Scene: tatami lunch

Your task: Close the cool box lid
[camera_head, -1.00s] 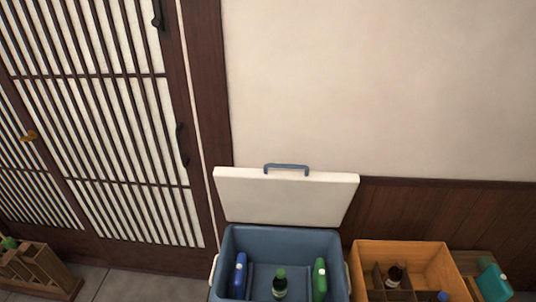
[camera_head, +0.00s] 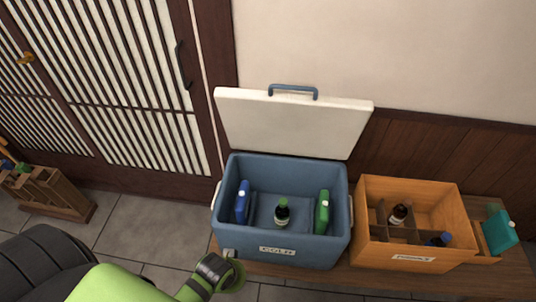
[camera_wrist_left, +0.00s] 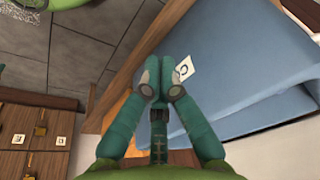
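The blue cool box (camera_head: 300,250) stands on a low wooden bench, with a label on its front. Its white lid (camera_head: 290,125) is open, tilted up and back toward the wall, with a blue-grey handle (camera_head: 293,90) on its upper edge. Inside are a blue pack (camera_head: 242,203), a dark bottle (camera_head: 282,214) and a green pack (camera_head: 322,213). My left gripper (camera_head: 229,254) is at the box's front left corner, below the rim. In the left wrist view its fingers (camera_wrist_left: 160,80) are together with nothing seen between them, in front of the blue box side (camera_wrist_left: 235,60). My right gripper is not in view.
An orange crate (camera_head: 415,255) with dividers and bottles stands close to the right of the box. A teal container (camera_head: 500,232) is beyond it. A wooden rack (camera_head: 45,192) stands on the floor at left. Sliding doors and a wall are behind. Open floor lies left of the box.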

